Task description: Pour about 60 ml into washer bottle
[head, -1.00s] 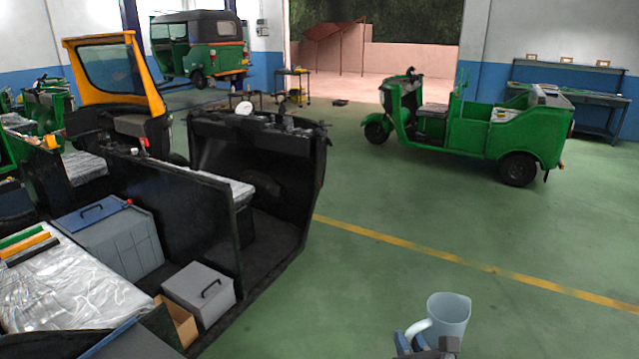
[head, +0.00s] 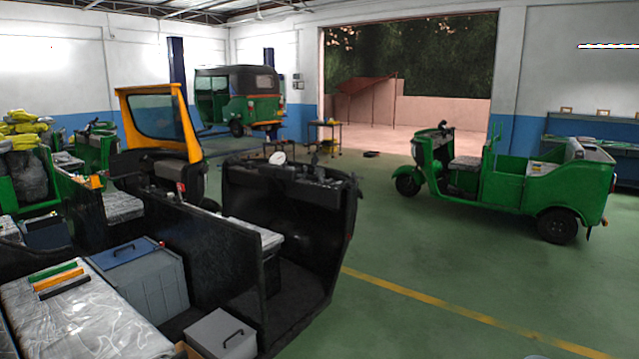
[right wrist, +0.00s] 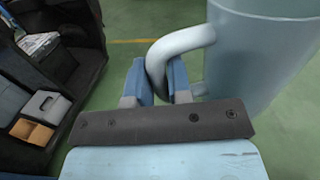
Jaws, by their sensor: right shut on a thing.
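A pale blue-grey jug (right wrist: 258,60) fills the right of the right wrist view, and its inside is hidden. My right gripper (right wrist: 158,80) is shut on the jug's curved handle (right wrist: 182,42), with a blue finger on each side of it. In the head view only a pale sliver, probably the jug's rim (head: 548,357), shows at the bottom edge. I cannot make out a washer bottle in either view. My left gripper is not in view.
An open black rickshaw body (head: 300,215) stands left of centre. Behind its partition are a grey bin with a blue lid (head: 150,285) and a grey box with a handle (head: 220,335). A green cargo rickshaw (head: 510,190) stands right. Green floor (head: 430,250) between is clear.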

